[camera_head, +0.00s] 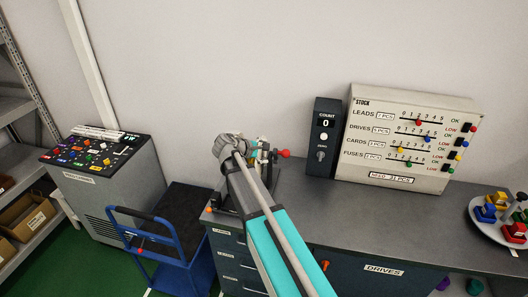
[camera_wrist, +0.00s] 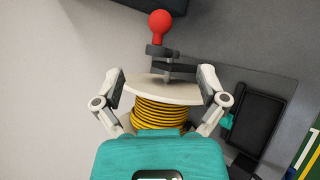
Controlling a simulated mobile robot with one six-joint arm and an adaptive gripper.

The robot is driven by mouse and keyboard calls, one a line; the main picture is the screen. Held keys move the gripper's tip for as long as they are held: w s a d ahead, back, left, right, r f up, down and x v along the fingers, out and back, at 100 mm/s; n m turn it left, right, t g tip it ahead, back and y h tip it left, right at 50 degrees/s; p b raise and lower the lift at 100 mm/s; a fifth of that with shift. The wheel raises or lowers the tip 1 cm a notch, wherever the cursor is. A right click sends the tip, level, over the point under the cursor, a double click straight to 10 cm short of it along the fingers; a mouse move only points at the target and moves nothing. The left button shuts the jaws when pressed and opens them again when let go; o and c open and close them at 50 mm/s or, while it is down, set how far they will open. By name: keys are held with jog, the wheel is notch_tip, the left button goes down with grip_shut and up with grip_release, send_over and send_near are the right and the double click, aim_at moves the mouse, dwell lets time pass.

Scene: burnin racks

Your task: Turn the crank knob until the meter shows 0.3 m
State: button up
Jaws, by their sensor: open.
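The red crank knob (camera_wrist: 160,23) stands at the end of a dark crank arm (camera_wrist: 172,70), at the top of the wrist view. It also shows in the head view (camera_head: 285,153), just right of my arm's end. The crank sits by a pale spool flange (camera_wrist: 160,90), with yellow cable (camera_wrist: 160,115) wound behind it. My gripper (camera_wrist: 163,84) is open, its fingers on either side of the flange, with the knob beyond the fingertips. My arm hides most of the winder in the head view. No length meter can be read in either view.
On the bench (camera_head: 400,227), a dark counter box (camera_head: 323,150) showing 0 and a stock panel (camera_head: 410,140) stand at the right. A plate of coloured parts (camera_head: 483,224) is at the right edge. A blue cart (camera_head: 165,235) and console (camera_head: 100,165) stand left.

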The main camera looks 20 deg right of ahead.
aim_at(284, 153)
jog(key=shift+b+x, duration=3.35)
jog(key=shift+x, duration=3.45)
jog(key=shift+a+f, duration=0.1)
jog(key=shift+s, duration=0.1)
jog(key=c, duration=1.2)
jog(key=shift+s+a+f+b, duration=0.3)
jog(key=shift+s+f+b, duration=0.05)
jog(key=shift+s, duration=0.15)
jog(key=shift+s+a+f+b, duration=0.3)
jog(key=shift+s+f+b, duration=0.05)
jog(key=shift+s, duration=0.15)
jog(key=shift+s+a+f+b, duration=0.2)
jog(key=shift+s+f+b, duration=0.1)
jog(key=shift+f+b, duration=0.25)
jog(key=shift+s+a+f+b, duration=0.25)
jog(key=shift+s+f+b, duration=0.05)
jog(key=shift+f+b, duration=0.25)
jog(key=shift+f, duration=0.1)
